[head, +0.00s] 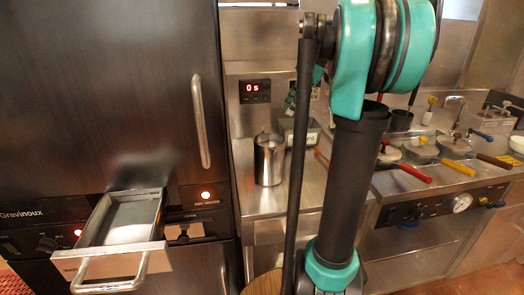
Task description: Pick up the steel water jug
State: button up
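The steel water jug (269,160) stands upright on the steel counter, just left of my arm in the head view. Its handle cannot be made out clearly. My arm fills the middle of the view and passes in front of the counter to the right of the jug. Small teal parts of my arm show behind its dark rod, above the jug. The fingers of my gripper cannot be seen, so nothing shows in its grasp.
A dark cabinet with an open drawer (124,245) stands at left. A labelled container (300,133) sits behind the jug, below a red "0s" display (255,90). Coloured handles, such as a red one (416,173), project over the counter at right.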

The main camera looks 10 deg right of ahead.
aim_at(263, 141)
jog(key=shift+w+a+r+x, duration=0.15)
jog(key=shift+w+x, duration=0.1)
jog(key=shift+x, duration=2.55)
jog(key=shift+w+a+x, duration=0.15)
jog(key=shift+w+x, duration=0.05)
jog(key=shift+x, duration=2.55)
jog(key=shift+w+a+r+x, duration=0.15)
jog(key=shift+w+x, duration=0.1)
jog(key=shift+x, duration=2.55)
jog(key=shift+c, duration=0.3)
grip_shut()
